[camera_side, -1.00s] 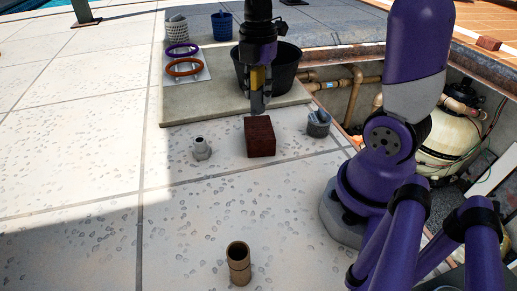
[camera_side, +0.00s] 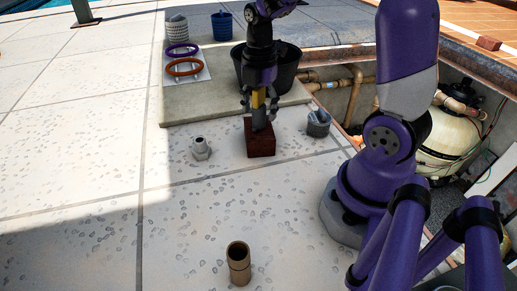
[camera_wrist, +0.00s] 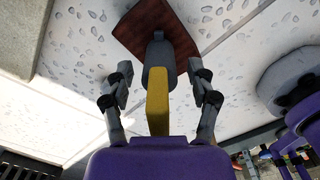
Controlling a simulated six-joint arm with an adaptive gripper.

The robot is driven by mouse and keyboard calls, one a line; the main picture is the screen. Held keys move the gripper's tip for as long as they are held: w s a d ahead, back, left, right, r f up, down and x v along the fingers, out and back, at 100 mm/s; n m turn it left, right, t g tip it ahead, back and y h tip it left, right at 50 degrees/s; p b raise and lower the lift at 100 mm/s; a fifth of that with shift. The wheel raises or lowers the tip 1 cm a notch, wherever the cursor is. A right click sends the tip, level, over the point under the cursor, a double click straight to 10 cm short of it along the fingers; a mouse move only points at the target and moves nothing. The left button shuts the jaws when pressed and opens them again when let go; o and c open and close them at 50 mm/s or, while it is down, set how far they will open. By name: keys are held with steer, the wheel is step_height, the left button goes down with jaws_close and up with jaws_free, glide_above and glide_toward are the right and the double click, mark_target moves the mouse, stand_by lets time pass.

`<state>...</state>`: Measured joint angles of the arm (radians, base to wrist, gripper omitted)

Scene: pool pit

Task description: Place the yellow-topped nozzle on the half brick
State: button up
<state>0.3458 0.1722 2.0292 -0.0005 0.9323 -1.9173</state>
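The yellow-topped nozzle (camera_side: 258,99) stands about upright on the dark red half brick (camera_side: 261,144), its grey lower end on the brick's top. In the wrist view the nozzle's yellow part (camera_wrist: 158,98) lies between my fingers, and its grey end overlaps the half brick (camera_wrist: 150,28). My gripper (camera_wrist: 162,92) is open around the nozzle, with a visible gap on each side. In the side view my gripper (camera_side: 259,95) is just above the brick, and its fingers partly hide the nozzle.
A pale grey fitting (camera_side: 201,149) stands left of the brick, and a small grey pot (camera_side: 318,124) stands to its right. A black bucket (camera_side: 287,73) is behind. A brown tube (camera_side: 239,264) stands in front. The pit with pipes (camera_side: 350,98) opens at the right. The left paving is clear.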

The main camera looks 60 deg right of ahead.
steer(key=shift+r, duration=0.15)
step_height(320, 180, up, 11)
steer(key=shift+f, duration=0.1)
steer(key=shift+r, duration=0.4)
steer(key=shift+s+a+r+m, duration=0.15)
steer(key=shift+a+r+m, duration=0.05)
steer(key=shift+a+m, duration=0.1)
steer(key=s+a+f+m+t, duration=0.1)
steer(key=s+a+m+t, duration=0.1)
steer(key=m, duration=0.6)
steer(key=s+a+f+m+t, duration=0.2)
steer(key=s+a+m+t, duration=0.1)
steer(key=a+m, duration=0.4)
steer(key=shift+s+m+t, duration=0.3)
steer(key=shift+s+m, duration=0.15)
steer(key=shift+m, duration=0.75)
